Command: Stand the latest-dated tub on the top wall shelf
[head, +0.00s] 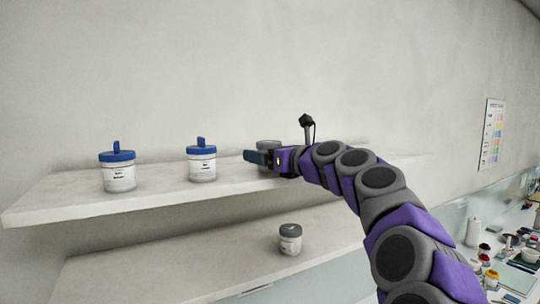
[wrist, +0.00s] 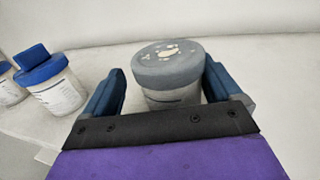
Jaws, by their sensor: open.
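A tub with a grey lid (head: 268,144) stands upright on the upper wall shelf (head: 60,205), partly hidden behind my gripper (head: 257,157). Two white tubs with blue lids, a left one (head: 118,172) and a right one (head: 202,163), stand to the left on the same shelf. A smaller grey-lidded tub (head: 290,239) stands on the lower shelf (head: 190,270). The dates on the labels are too small to read.
The upper shelf has bare room at its left end and between the tubs. The lower shelf is mostly clear. A colour chart (head: 491,133) hangs on the right wall, above a counter with several jars, a paper roll (head: 473,232) and tools.

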